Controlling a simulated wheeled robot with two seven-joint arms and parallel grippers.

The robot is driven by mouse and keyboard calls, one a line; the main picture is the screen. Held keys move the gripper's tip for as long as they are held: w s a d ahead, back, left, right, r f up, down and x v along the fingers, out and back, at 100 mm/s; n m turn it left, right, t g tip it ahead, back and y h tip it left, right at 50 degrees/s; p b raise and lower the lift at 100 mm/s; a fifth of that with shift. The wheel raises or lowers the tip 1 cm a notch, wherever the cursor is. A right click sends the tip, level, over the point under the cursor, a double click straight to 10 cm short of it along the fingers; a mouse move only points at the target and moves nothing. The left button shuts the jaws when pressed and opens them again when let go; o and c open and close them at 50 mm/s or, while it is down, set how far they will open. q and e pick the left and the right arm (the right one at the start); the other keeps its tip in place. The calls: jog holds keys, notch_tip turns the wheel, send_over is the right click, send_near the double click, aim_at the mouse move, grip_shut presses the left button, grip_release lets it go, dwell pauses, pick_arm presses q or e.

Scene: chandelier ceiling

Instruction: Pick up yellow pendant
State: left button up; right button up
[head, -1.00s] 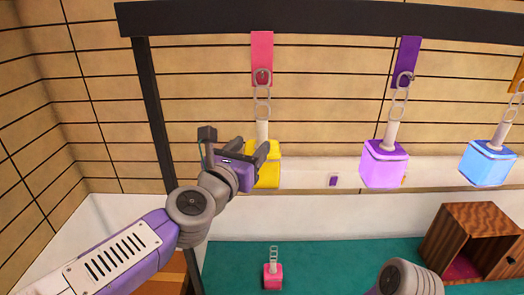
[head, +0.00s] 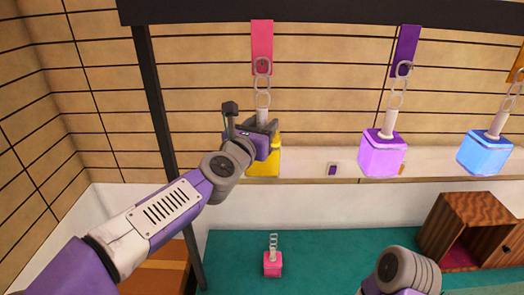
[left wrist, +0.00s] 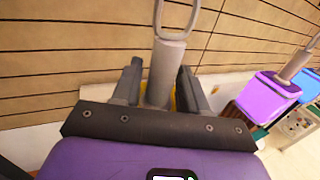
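The yellow pendant (head: 267,162) hangs by a chain below the pink tag (head: 262,48) on the black bar. It has a yellow cube body and a pale stem on top. My left gripper (head: 262,127) is at the stem, just above the cube, and partly covers the pendant. In the left wrist view, the left gripper (left wrist: 160,70) has one finger on each side of the stem (left wrist: 167,68). A narrow gap shows beside the left finger, and the fingers look open. Most of the yellow cube is hidden there. My right gripper is out of view.
A purple pendant (head: 382,154) and a blue pendant (head: 485,152) hang to the right. A pink pendant (head: 272,264) stands on the teal surface (head: 330,250) below. A wooden box (head: 470,232) is at the lower right. A black post (head: 160,120) stands left of the gripper.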

pick_arm(q)
grip_shut()
jog(key=shift+r, duration=0.1)
dwell(1.1)
